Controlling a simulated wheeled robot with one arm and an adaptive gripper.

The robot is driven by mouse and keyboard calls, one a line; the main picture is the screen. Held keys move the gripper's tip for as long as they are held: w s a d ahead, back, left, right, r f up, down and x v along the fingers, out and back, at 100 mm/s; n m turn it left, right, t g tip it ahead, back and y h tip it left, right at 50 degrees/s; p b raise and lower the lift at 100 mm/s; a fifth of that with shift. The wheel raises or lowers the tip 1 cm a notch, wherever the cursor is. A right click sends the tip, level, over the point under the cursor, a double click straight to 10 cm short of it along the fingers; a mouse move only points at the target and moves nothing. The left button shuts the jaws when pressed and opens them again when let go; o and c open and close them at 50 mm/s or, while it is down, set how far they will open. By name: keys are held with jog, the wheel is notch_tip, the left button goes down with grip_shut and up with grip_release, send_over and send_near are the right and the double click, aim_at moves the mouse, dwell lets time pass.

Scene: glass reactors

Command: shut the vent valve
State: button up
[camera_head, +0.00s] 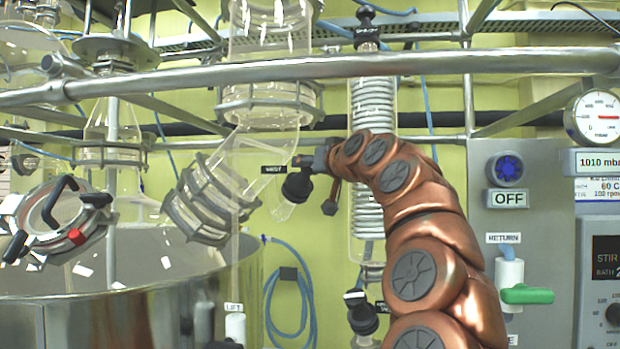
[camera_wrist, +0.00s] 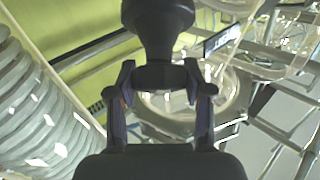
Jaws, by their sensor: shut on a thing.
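The vent valve has a black knob (camera_head: 297,187) beside a small black label (camera_head: 273,168) that seems to read VENT, on the clear angled glass neck in the middle of the head view. My gripper (camera_head: 314,165) reaches it from the right at the end of my copper-coloured arm. In the wrist view the black knob (camera_wrist: 158,22) shows at the top, with its narrower lower part between the two fingers of my gripper (camera_wrist: 158,74). The fingers are closed on it. The valve's inner position cannot be told.
A metal rail (camera_head: 300,72) crosses above my arm. A coiled glass condenser (camera_head: 372,105) stands just behind the arm, and its coil (camera_wrist: 40,105) fills the wrist view's left. Another black knob (camera_head: 363,319) sits lower down. A control panel (camera_head: 530,170) with a green-handled valve (camera_head: 526,295) is at right.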

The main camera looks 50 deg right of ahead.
jog(key=m+h, duration=0.1)
jog(key=m+g+h+b, duration=0.1)
jog(key=m, duration=0.1)
jog(key=shift+d+f+g, duration=0.1)
jog(key=shift+f+g, duration=0.1)
jog(key=shift+g, duration=0.1)
jog(key=m+g+h, duration=0.1)
jog(key=m+h, duration=0.1)
jog(key=m, duration=0.1)
jog(key=m+g+h+b, duration=0.1)
jog(key=m, duration=0.1)
jog(key=shift+r+g, duration=0.25)
jog(key=shift+g, duration=0.05)
jog(key=shift+m+g, duration=0.3)
jog(key=shift+m, duration=0.3)
jog(key=shift+m+g+h+p, duration=0.6)
jog(key=shift+m+g+p, duration=0.25)
jog(key=shift+m, duration=0.35)
jog(key=shift+f+m+g+p, duration=0.1)
jog(key=shift+m+g+p, duration=1.05)
jog(key=shift+m+p, duration=0.3)
dwell(1.6)
